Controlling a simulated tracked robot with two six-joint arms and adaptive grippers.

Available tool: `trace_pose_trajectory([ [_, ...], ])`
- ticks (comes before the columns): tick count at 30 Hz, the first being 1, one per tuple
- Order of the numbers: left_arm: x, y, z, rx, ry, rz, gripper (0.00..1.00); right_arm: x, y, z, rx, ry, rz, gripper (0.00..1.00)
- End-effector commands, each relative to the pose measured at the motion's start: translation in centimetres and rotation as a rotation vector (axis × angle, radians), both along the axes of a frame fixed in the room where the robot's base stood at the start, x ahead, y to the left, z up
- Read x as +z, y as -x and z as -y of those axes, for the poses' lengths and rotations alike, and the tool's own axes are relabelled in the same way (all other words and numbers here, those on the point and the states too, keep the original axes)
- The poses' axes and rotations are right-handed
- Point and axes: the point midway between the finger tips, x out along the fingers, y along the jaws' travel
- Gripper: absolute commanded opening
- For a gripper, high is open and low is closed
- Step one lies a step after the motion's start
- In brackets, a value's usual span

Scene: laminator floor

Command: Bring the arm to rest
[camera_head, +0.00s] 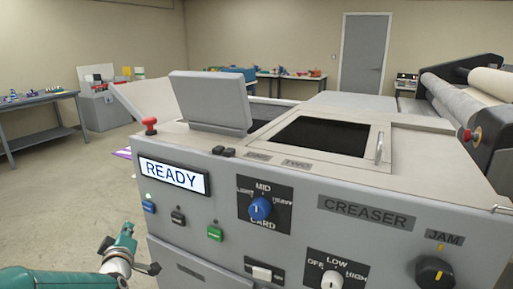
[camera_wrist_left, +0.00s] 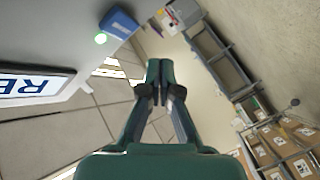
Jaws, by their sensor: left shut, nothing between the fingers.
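My left gripper (camera_head: 127,230) is at the lower left of the head view, in front of the left end of the grey creaser machine (camera_head: 300,190). In the left wrist view its two fingers (camera_wrist_left: 160,82) are closed together with nothing between them. The fingers are apart from the machine's front panel, which fills the left of that view. My right gripper is not in view.
The machine's display (camera_head: 174,177) reads READY, with a blue button (camera_head: 149,207), a black one and a green one below. A grey workbench (camera_head: 40,101) stands at the far left. Shelving with boxes (camera_wrist_left: 270,145) shows in the wrist view. Floor between is clear.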

Motion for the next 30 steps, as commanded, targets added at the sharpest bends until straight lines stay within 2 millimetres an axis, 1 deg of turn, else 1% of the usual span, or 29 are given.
trace_pose_trajectory([
  [1, -1.4, -0.1, 1.5, -0.028, 0.013, -0.055, 0.0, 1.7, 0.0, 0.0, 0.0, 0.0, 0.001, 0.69],
  [2, -2.8, -0.1, 2.4, -0.045, 0.02, -0.087, 0.0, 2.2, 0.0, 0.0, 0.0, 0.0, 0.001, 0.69],
  [4, -6.3, 0.5, 4.9, -0.096, 0.037, -0.178, 0.0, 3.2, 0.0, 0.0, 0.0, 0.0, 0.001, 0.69],
  [5, -7.9, 1.0, 6.1, -0.122, 0.045, -0.224, 0.0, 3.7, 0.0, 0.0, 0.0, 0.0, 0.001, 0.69],
  [6, -10.2, 1.9, 7.8, -0.162, 0.052, -0.29, 0.0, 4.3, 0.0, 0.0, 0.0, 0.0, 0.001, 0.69],
  [8, -13.6, 3.7, 10.4, -0.227, 0.062, -0.397, 0.0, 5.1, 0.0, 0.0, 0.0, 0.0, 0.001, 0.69],
  [9, -15.7, 5.2, 12.1, -0.272, 0.066, -0.467, 0.0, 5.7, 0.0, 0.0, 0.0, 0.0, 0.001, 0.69],
  [11, -18.7, 7.7, 14.7, -0.345, 0.071, -0.575, 0.0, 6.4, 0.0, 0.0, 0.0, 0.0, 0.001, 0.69],
  [12, -20.5, 9.7, 16.3, -0.397, 0.072, -0.646, 0.0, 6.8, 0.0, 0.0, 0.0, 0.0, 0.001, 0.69],
  [14, -23.0, 12.9, 18.7, -0.478, 0.074, -0.753, 0.0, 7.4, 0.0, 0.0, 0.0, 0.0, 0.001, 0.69],
  [15, -24.3, 15.3, 20.1, -0.533, 0.076, -0.823, 0.0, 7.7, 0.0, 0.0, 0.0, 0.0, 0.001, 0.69],
  [17, -26.1, 18.9, 22.1, -0.62, 0.077, -0.923, 0.0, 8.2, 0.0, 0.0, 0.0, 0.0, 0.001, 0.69],
  [18, -27.0, 21.3, 23.3, -0.677, 0.077, -0.986, 0.0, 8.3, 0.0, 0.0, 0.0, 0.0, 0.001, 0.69],
  [20, -28.0, 24.7, 24.7, -0.76, 0.075, -1.069, 0.0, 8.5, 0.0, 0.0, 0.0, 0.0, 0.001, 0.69],
  [21, -28.4, 26.7, 25.4, -0.81, 0.074, -1.117, 0.0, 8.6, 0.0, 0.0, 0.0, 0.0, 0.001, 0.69],
  [24, -29.0, 30.8, 26.7, -0.926, 0.064, -1.207, 0.0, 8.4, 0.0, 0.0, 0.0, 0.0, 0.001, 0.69],
  [27, -28.9, 33.2, 27.3, -1.019, 0.044, -1.26, 0.0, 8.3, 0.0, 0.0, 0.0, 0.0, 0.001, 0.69],
  [30, -28.9, 34.0, 27.5, -1.074, 0.019, -1.279, 0.0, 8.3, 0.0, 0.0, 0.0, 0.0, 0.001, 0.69],
])
